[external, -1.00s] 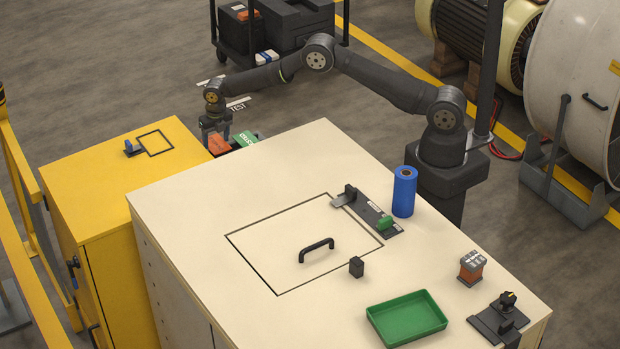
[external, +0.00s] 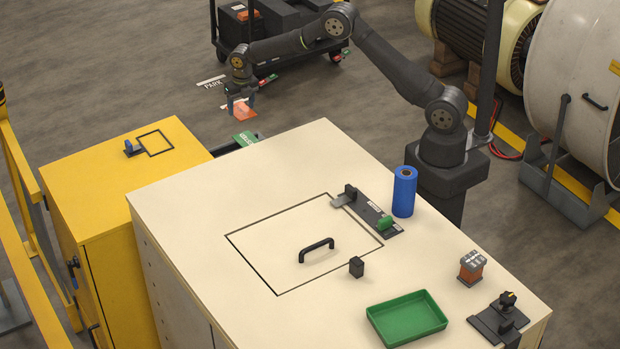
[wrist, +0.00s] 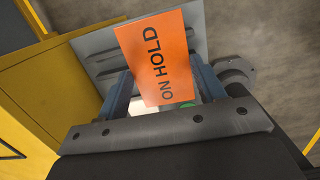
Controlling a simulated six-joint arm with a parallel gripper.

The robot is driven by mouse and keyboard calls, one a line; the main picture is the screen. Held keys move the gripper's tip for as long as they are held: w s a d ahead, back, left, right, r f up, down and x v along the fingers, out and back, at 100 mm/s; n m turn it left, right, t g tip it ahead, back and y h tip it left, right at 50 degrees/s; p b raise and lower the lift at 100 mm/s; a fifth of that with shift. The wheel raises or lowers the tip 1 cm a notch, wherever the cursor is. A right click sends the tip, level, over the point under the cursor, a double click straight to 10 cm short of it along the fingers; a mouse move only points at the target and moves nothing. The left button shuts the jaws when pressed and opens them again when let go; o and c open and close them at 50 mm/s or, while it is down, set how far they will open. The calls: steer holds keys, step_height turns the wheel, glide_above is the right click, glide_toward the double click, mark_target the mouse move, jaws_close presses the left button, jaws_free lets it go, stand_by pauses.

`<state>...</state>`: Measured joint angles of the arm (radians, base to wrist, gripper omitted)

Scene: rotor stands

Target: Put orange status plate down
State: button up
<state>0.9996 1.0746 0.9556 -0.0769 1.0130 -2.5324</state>
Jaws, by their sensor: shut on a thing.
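The orange status plate (external: 243,112) hangs from my gripper (external: 240,99), which is shut on it above the floor behind the cabinets. In the wrist view the orange plate (wrist: 158,57) reads "ON HOLD" and sits tilted between the blue fingers of my gripper (wrist: 160,92). A green plate (external: 245,139) stands on a dark holder (external: 232,146) behind the cream cabinet, below and apart from the orange one. The lower part of that holder is hidden by the cabinets.
The yellow cabinet (external: 90,180) has an empty black-outlined square (external: 154,143) on top beside a small blue-handled part (external: 133,149). The cream cabinet top (external: 200,200) carries a green tray (external: 406,320), a blue roll (external: 404,192) and a black handle (external: 316,250). A black cart (external: 270,50) stands behind.

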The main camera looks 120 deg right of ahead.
step_height(320, 180, up, 30)
steer(key=w+a+n, duration=0.4)
steer(key=w+a, duration=1.3)
steer(key=a, duration=0.2)
steer(key=w+a+n, duration=0.2)
steer(key=w+a, duration=0.2)
steer(key=a, duration=0.6)
steer(key=w+a+n, duration=0.1)
steer(key=w+a, duration=0.4)
steer(key=a, duration=0.6)
steer(key=a+n+t, duration=0.1)
steer(key=a+n, duration=0.2)
steer(key=a, duration=1.7)
steer(key=n+y, duration=0.1)
steer(key=n, duration=0.7)
glide_above(412, 253)
steer(key=f, duration=1)
steer(key=shift+s+d+f, duration=0.1)
steer(key=shift+s+f, duration=0.15)
steer(key=shift+f, duration=2.4)
steer(key=shift+f, duration=0.1)
